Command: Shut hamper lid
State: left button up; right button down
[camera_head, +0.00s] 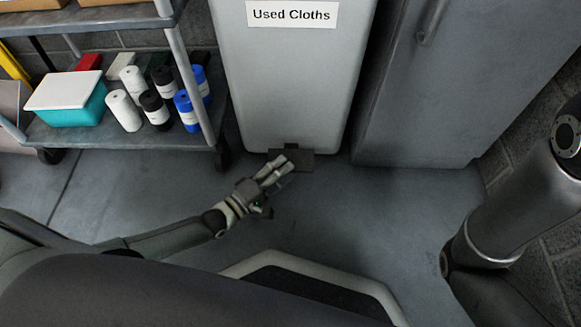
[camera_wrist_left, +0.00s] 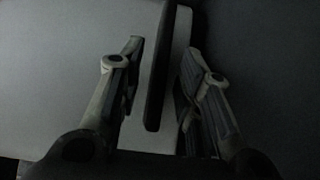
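The hamper (camera_head: 290,75) is a tall pale grey bin with a "Used Cloths" label, standing upright in the head view. Its top and lid are out of the frame. A dark foot pedal (camera_head: 302,160) sticks out at its base. My left gripper (camera_head: 277,168) is low at the pedal, partly in front of it. In the left wrist view the fingers of my left gripper (camera_wrist_left: 162,50) are apart, with the dark pedal edge (camera_wrist_left: 158,85) between them. I cannot tell whether they touch it. My right gripper is out of view.
A wheeled shelf cart (camera_head: 140,137) with rolls, bottles and a teal box (camera_head: 68,100) stands left of the hamper. A grey cabinet (camera_head: 440,90) stands close on its right. A block wall (camera_head: 535,150) bounds the right. The floor (camera_head: 340,205) in front is clear.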

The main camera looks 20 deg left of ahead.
aim_at(291, 160)
pick_arm(q)
jog(key=shift+b+x, duration=0.65)
jog(key=shift+x, duration=1.1)
grip_shut()
